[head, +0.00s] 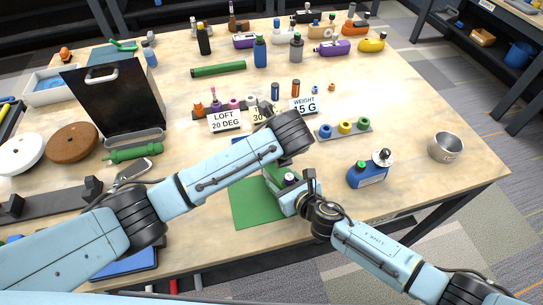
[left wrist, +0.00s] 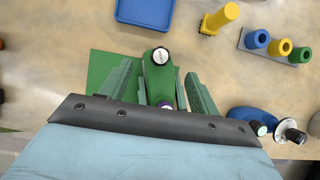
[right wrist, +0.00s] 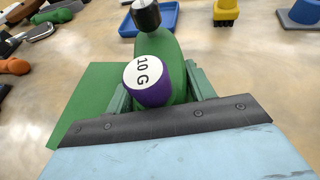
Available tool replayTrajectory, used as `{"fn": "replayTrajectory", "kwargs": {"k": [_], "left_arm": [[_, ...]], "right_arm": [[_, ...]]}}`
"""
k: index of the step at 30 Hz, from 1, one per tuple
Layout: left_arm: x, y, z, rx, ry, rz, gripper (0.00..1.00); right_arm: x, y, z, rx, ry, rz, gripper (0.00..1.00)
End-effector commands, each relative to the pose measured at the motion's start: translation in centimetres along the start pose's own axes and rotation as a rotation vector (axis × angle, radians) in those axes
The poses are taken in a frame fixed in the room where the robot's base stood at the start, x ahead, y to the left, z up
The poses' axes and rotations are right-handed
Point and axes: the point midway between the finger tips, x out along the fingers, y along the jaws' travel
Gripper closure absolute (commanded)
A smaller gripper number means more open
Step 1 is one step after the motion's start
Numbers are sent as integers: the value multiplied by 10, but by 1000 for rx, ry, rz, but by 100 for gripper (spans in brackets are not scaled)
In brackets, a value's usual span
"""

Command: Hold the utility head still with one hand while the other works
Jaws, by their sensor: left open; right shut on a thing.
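The utility head is green, with a purple weight marked 10 G; it shows in the right wrist view (right wrist: 178,60) and the left wrist view (left wrist: 158,75). A black-rimmed round part stands at its far end. My right gripper (right wrist: 158,82) is shut on the head, one finger along each side. My left gripper (left wrist: 158,70) is open, its fingers spread on either side of the head with gaps. In the head view my left wrist hides most of the head; my right gripper (head: 292,196) comes in from the lower right. A green mat (head: 250,205) lies below.
A blue head with a silver knob (head: 368,174) and a metal cup (head: 445,147) stand to the right. A rack of coloured rings (head: 343,128) and small signs (head: 226,121) stand behind. The table's front right is clear.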

Motion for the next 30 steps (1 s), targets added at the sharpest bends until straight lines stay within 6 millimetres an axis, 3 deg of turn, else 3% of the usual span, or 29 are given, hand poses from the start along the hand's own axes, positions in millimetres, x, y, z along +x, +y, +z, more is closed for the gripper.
{"fn": "replayTrajectory", "kwargs": {"k": [9, 15, 28, 30], "left_arm": [[47, 0, 0, 0, -1, 2, 38], [65, -1, 0, 0, -1, 0, 38], [72, 0, 0, 0, -2, -1, 38], [72, 0, 0, 0, -2, -1, 47]], "right_arm": [[0, 0, -3, -1, 5, -1, 76], [0, 0, -3, -1, 5, -1, 76], [-1, 0, -3, -1, 5, -2, 76], [-1, 0, -3, -1, 5, -2, 76]]}}
